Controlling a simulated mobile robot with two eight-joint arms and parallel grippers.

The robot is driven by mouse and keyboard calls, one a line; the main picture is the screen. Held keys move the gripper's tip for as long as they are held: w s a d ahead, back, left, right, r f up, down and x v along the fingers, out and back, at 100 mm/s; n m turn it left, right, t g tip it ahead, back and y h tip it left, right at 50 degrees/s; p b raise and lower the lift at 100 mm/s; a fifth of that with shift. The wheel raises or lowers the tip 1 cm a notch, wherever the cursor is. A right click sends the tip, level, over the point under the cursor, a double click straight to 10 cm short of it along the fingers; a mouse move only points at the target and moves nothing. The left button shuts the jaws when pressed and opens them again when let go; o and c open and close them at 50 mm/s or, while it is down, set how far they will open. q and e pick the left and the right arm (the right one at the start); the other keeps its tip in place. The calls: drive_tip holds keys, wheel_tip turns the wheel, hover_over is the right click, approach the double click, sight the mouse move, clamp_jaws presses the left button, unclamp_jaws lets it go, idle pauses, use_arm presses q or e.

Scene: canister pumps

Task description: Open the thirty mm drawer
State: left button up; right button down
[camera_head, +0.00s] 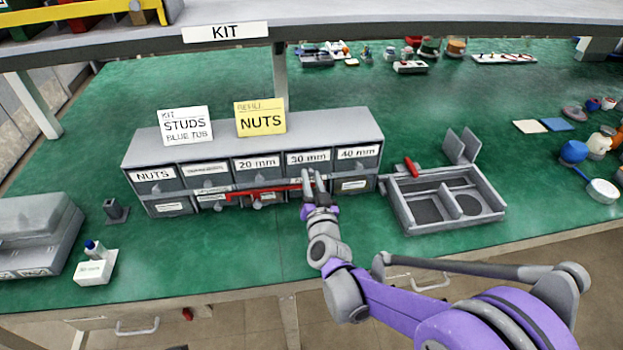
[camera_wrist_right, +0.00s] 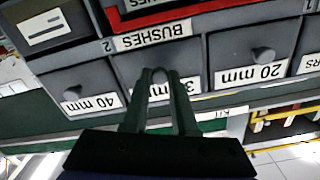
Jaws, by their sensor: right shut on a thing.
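The 30 mm drawer (camera_head: 295,170) is in the upper row of the grey drawer cabinet, between the 20 mm drawer (camera_head: 257,177) and the 40 mm drawer (camera_head: 369,163). Its front looks flush with its neighbours. My right gripper (camera_head: 311,182) is at this drawer's front, shut on its knob. In the right wrist view, which is upside down, the fingers of my right gripper (camera_wrist_right: 160,78) stand either side of the round knob (camera_wrist_right: 160,76), and they partly cover the 30 mm label (camera_wrist_right: 197,88). My left gripper is not in view.
A red bar (camera_head: 265,191) runs across the lower drawers, close to my right gripper. An open grey compartment tray (camera_head: 490,195) stands right of the cabinet. STUDS (camera_head: 185,125) and NUTS (camera_head: 260,118) cards stand on top. The green bench in front is mostly clear.

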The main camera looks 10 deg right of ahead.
idle(0.9)
drive_tip(key=s, duration=1)
drive_tip(key=shift+s+a+b, duration=0.2)
drive_tip(key=shift+a+b, duration=0.05)
drive_tip(key=shift+b, duration=0.2)
drive_tip(key=c, duration=0.7)
unclamp_jaws()
drive_tip(key=s, duration=1)
drive_tip(key=shift+s+a+p, duration=0.25)
drive_tip(key=shift+s+p, duration=0.1)
drive_tip(key=shift+s, duration=0.05)
